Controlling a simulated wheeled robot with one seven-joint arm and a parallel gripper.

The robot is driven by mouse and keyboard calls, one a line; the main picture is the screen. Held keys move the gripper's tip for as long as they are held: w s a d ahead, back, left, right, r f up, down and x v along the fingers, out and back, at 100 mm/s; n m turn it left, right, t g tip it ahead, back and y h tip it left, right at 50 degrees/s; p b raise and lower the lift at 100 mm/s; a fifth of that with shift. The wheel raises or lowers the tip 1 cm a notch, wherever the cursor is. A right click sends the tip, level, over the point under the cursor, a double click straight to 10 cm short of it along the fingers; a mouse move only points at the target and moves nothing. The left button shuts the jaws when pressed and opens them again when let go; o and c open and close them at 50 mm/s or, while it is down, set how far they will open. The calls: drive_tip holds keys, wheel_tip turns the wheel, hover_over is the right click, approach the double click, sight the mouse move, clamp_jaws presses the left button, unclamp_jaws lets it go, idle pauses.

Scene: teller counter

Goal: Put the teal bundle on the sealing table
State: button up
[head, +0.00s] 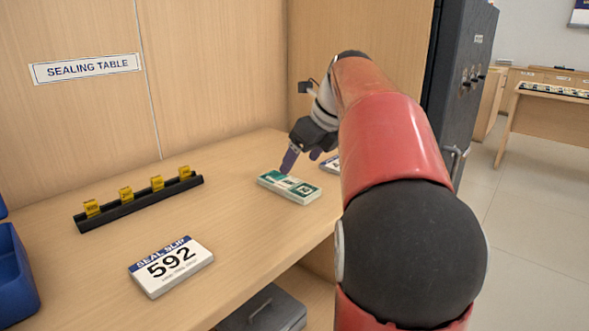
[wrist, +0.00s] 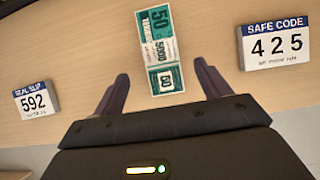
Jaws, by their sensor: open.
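The teal bundle (head: 289,187) is a flat stack of teal and white notes with a white band. It lies on the sealing table (head: 235,200), a light wood top below a "SEALING TABLE" sign (head: 86,68). In the wrist view the bundle (wrist: 160,50) lies ahead of and between the two fingers. My gripper (wrist: 161,85) is open and empty, its fingers apart and not touching the bundle there. In the head view my gripper (head: 303,160) is just behind and above the bundle; my arm hides part of the table's right side.
A "SEAL SLIP 592" block (head: 170,266) lies at the front left. A black rack with yellow tags (head: 140,202) stands behind it. A "SAFE CODE 425" block (wrist: 275,46) lies right of the bundle in the wrist view. A blue bin (head: 15,275) is at the left edge.

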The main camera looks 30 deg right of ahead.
drive_tip(key=v, duration=0.5)
drive_tip(key=shift+p, duration=0.3)
drive_tip(key=shift+s, duration=0.1)
